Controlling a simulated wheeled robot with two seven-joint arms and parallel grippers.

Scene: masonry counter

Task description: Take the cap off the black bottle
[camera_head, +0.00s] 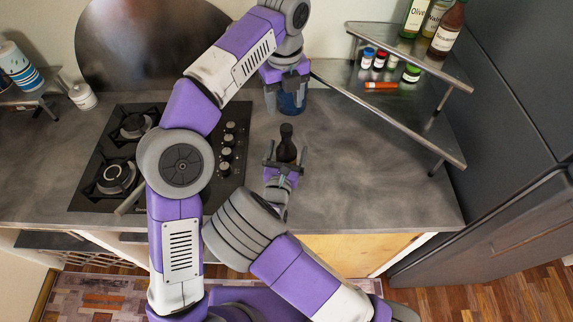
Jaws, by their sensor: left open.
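My right gripper hides the bottle's lower part.
A black gas hob (92,165) with knobs lies to the left. A two-tier corner shelf (400,110) at the right holds small jars and tall bottles (447,30). A white canister (82,96) stands at the far left. The counter (370,190) right of the bottle is clear.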

